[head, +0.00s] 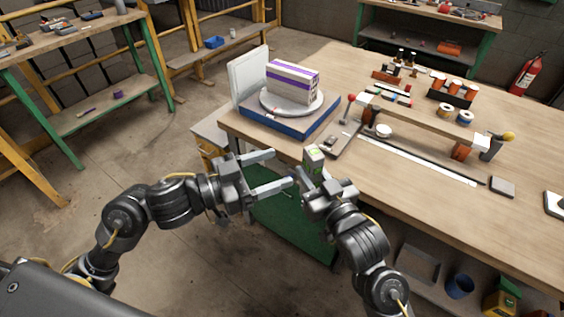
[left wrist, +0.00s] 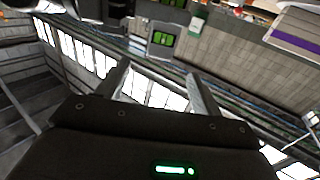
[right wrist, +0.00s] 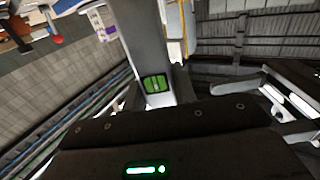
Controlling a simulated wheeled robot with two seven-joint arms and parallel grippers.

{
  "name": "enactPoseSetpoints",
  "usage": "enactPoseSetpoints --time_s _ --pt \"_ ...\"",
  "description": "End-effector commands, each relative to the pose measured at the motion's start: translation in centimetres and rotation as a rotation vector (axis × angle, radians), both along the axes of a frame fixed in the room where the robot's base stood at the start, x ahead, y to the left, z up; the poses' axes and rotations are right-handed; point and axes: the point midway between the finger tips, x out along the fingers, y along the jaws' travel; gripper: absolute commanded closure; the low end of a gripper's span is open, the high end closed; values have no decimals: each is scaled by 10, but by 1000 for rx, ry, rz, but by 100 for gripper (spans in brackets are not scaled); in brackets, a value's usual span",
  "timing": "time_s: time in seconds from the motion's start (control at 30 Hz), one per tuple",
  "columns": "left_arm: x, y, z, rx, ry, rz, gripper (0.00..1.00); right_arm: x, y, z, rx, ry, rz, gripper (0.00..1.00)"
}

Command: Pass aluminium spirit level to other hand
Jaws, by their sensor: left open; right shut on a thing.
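The aluminium spirit level (head: 314,158) is a short silver bar with a green vial. My right gripper (head: 312,182) is shut on it and holds it up in front of the workbench's near edge. In the right wrist view the level (right wrist: 142,40) stands between the fingers, its green vial close to the jaws. My left gripper (head: 275,169) is open and empty, its two fingers pointing right towards the level, apart from it. In the left wrist view the level (left wrist: 162,40) shows beyond the open fingertips (left wrist: 160,85).
The wooden workbench (head: 420,190) carries a blue scale (head: 290,122) with a striped box (head: 293,80) on its round plate. A long clamp rig (head: 425,120) lies behind the right gripper. The floor (head: 130,150) to the left is clear.

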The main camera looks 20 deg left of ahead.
Motion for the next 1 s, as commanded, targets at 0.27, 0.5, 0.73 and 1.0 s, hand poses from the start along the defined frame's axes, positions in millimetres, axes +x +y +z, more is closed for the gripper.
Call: enactPoseSetpoints --time_s 0.27,0.5,0.73,1.0 --pt "24 -28 2 -6 -1 0 34 0 0 1 1 -2 0 100" --pt "53 -62 1 -4 0 0 34 0 0 1 1 -2 0 100" --pt "71 -84 0 -2 -1 0 34 0 0 1 1 -2 0 100" --pt "77 -90 0 0 0 0 34 0 0 1 1 -2 0 100"
